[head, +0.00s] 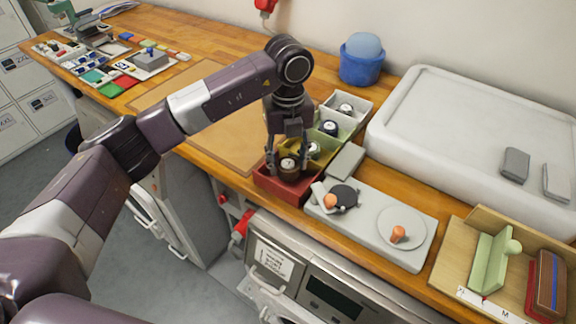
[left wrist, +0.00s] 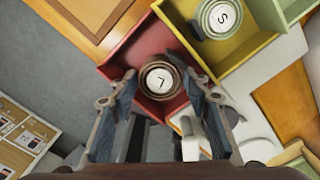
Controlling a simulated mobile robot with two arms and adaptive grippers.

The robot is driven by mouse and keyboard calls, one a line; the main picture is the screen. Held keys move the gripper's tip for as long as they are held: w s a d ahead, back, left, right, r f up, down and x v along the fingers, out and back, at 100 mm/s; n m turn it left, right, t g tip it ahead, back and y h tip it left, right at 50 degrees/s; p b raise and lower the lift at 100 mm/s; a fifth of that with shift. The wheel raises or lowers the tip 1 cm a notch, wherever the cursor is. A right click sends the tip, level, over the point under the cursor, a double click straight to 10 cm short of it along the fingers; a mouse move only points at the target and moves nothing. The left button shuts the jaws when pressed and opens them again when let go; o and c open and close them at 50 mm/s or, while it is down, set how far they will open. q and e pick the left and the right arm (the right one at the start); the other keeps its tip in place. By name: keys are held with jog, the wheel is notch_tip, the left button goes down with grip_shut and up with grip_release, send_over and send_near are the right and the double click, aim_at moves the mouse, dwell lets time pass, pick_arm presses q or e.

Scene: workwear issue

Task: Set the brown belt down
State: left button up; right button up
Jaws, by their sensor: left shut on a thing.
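The brown belt (head: 289,174) is a rolled coil with a round white label marked L, seen from above in the left wrist view (left wrist: 160,81). My left gripper (head: 287,163) points down and is shut on the coil, one finger on each side; it also shows in the left wrist view (left wrist: 164,92). The coil is upright within the outline of the red bin (head: 266,183), the nearest bin in a row. I cannot tell whether it touches the bin's floor. My right gripper is not in view.
Behind the red bin, yellow (left wrist: 255,53), green and light grey bins each hold a rolled belt. A grey board (head: 365,238) with orange-knobbed discs lies to the right. A wooden tray (head: 451,270) and large white tray (head: 430,110) are beyond. Brown mat (head: 225,140) is clear.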

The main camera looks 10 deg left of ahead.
pick_arm(q)
notch_tip(320, 180, down, 2)
jog(key=shift+f, duration=0.3)
jog(key=shift+f, duration=0.15)
jog(key=o, duration=0.9)
jog(key=shift+o, duration=0.3)
